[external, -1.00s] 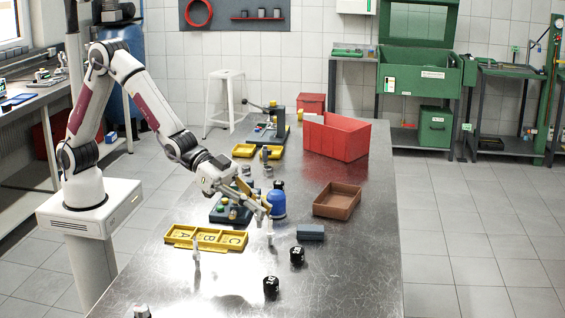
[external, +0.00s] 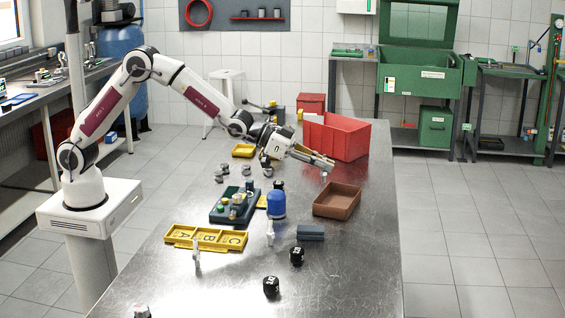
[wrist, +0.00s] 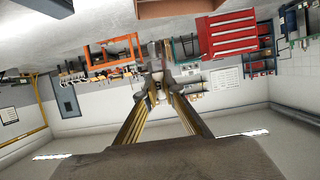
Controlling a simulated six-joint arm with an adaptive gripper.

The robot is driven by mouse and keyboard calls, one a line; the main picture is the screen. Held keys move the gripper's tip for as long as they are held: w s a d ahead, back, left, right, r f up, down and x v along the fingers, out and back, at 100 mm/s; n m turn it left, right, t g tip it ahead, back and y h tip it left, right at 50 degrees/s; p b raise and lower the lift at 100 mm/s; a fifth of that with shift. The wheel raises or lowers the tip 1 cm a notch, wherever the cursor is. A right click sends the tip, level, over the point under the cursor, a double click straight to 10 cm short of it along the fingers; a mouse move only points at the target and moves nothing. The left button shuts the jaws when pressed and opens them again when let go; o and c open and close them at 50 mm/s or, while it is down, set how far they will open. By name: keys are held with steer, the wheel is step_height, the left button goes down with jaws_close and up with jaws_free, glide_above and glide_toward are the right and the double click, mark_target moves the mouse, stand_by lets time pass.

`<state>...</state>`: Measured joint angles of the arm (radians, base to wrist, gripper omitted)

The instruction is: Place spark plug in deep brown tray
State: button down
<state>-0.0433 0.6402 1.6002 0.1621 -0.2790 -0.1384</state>
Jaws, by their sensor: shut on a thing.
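The deep brown tray (external: 318,211) sits empty on the metal table, right of the blue bottle. My gripper (external: 330,165) is shut on a small pale piece (external: 323,174), which looks like a spark plug. It is raised above the table, beyond the tray and in front of the red bin. In the wrist view the piece (wrist: 157,88) shows between my fingertips (wrist: 158,78), partly hidden by them. Two similar pale upright pieces stand on the table, one near the blue bottle (external: 270,234) and one by the yellow trays (external: 196,257).
A large red bin (external: 345,140) stands behind the tray. A blue bottle (external: 277,205), a dark block (external: 311,232), black cylinders (external: 297,256) and a yellow lettered tray (external: 207,239) stand nearer. The front right of the table is clear.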

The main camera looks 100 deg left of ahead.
steer(key=n+y, duration=0.1)
glide_above(328, 204)
stand_by(0.3)
step_height(328, 204, down, 6)
stand_by(0.6)
steer(key=shift+d+f, duration=0.1)
steer(key=shift+f, duration=1.85)
steer(key=shift+f, duration=0.1)
steer(key=c, duration=2.2)
jaws_free()
steer(key=shift+o, duration=0.2)
